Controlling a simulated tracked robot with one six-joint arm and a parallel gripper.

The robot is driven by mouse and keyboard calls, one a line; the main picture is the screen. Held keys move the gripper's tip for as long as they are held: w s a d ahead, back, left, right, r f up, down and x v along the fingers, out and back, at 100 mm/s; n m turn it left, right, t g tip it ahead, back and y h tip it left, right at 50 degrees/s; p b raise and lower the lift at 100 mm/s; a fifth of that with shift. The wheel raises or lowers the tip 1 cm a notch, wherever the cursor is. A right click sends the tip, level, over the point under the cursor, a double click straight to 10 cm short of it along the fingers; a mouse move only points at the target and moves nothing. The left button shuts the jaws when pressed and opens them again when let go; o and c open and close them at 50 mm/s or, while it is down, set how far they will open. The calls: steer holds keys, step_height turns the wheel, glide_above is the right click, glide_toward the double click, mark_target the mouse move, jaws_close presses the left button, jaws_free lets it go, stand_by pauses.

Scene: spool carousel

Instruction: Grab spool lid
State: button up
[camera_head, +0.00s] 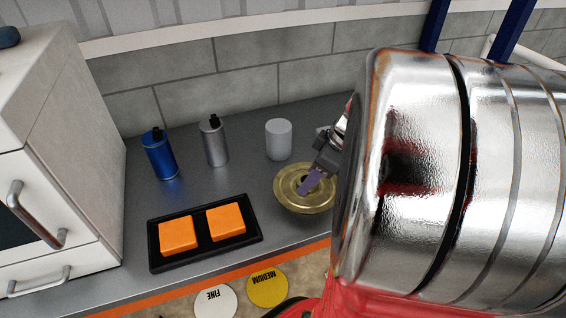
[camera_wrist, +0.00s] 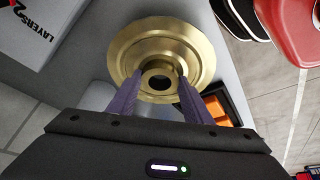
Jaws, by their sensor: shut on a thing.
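The spool lid (camera_head: 293,200) is a round, brass-coloured disc with a raised ring and a central hole. It sits at or just above the grey counter in the head view. My gripper (camera_head: 310,187) reaches it from the right. In the wrist view the lid (camera_wrist: 130,50) fills the upper middle, and the two purple fingers of my gripper (camera_wrist: 160,80) are on either side of its central hub, shut on it. Whether the lid touches the counter cannot be told.
A black tray (camera_head: 157,262) with two orange pads is on the counter left of the lid. A blue bottle (camera_head: 159,155), a grey bottle (camera_head: 214,143) and a white cylinder (camera_head: 279,140) stand behind. A white cabinet (camera_head: 70,130) stands at left. FINE and MEDIUM discs lie below the counter edge.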

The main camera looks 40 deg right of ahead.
steer(key=shift+c, duration=1.2)
steer(key=shift+r, duration=0.1)
step_height(320, 180, up, 10)
